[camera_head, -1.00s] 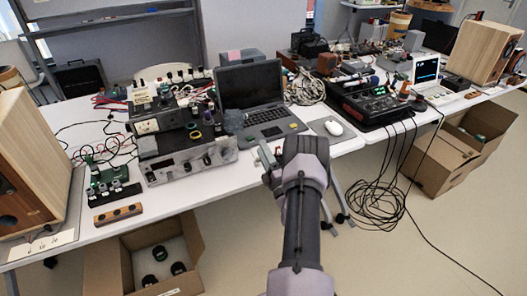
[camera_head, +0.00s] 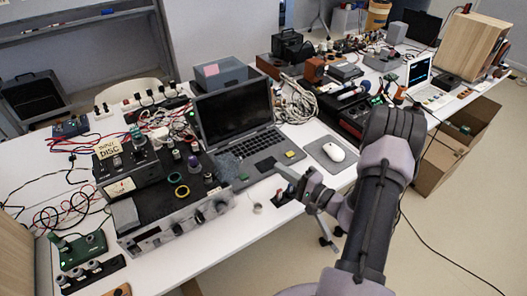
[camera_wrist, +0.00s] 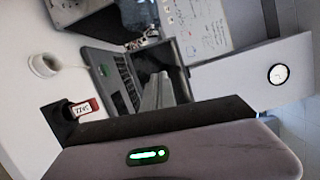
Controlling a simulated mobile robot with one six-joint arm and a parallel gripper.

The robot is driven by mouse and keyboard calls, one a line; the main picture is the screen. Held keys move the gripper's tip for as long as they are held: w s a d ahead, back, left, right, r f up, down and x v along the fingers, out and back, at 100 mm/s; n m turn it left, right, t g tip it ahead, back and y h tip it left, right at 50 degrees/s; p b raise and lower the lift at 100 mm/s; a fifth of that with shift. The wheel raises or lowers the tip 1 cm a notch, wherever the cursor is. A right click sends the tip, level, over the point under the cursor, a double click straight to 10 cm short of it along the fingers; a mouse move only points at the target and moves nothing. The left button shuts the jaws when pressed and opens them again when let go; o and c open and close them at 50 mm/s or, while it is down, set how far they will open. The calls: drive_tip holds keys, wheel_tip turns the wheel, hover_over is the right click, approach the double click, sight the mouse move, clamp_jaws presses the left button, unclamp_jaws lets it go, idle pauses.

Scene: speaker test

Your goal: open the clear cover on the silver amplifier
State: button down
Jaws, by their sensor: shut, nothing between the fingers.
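The silver amplifier (camera_head: 178,228) stands on the left part of the white table in the head view, its silver front with several knobs facing the near edge. Tape rolls and small parts lie on its dark top. I cannot make out a clear cover on it at this size. My gripper (camera_head: 308,187) is shut and empty. It is right of the amplifier and apart from it, near the table's front edge. The amplifier cannot be made out in the wrist view.
An open laptop (camera_head: 262,152) stands behind and right of the amplifier. A meter box (camera_head: 128,180) sits at its back left. A mouse (camera_head: 337,152) is farther right.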

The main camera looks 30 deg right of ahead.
sight(230, 167)
drive_tip(key=w+a+b, duration=0.2)
drive_tip(key=w+a, duration=0.4)
drive_tip(key=w, duration=0.2)
drive_tip(key=shift+a+r+b, duration=0.3)
drive_tip(key=shift+a+r, duration=0.1)
